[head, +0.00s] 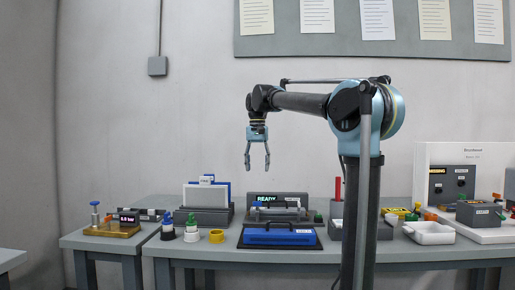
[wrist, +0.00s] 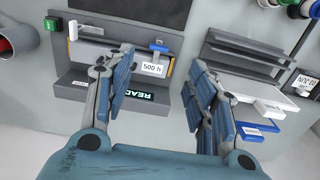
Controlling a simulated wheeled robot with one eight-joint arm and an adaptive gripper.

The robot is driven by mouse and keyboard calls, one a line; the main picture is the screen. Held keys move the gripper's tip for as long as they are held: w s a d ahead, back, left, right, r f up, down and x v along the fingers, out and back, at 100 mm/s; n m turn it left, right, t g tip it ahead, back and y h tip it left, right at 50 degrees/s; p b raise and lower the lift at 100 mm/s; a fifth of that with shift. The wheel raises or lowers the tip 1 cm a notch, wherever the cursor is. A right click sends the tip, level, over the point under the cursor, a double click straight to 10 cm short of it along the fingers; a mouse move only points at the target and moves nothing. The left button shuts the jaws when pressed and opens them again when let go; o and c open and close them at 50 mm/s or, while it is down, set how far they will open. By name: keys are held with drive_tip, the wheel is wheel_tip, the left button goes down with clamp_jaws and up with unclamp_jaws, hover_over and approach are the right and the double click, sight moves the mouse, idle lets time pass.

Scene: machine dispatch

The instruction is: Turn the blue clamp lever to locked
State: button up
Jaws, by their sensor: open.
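My gripper (head: 257,165) hangs open and empty, fingers pointing down, in the air above the bench fixture with the lit READY display (head: 270,198). In the wrist view my gripper (wrist: 161,68) shows its two fingers wide apart, with the display (wrist: 152,94) between them. A small blue part (wrist: 159,47) by a tag reading about "500" sits on that fixture; it may be the clamp lever, but its lock position cannot be read. A blue-topped post (head: 95,205) also stands on the gold-based gauge unit (head: 112,231) at the far left. My gripper touches none of these.
Coloured bottles and a yellow ring (head: 217,237) are at the front left. A white bin (head: 429,233) stands right. Air around my gripper is clear.

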wheel_tip(320, 180, up, 8)
idle(1.1)
drive_tip(key=shift+f, duration=0.1)
idle(0.4)
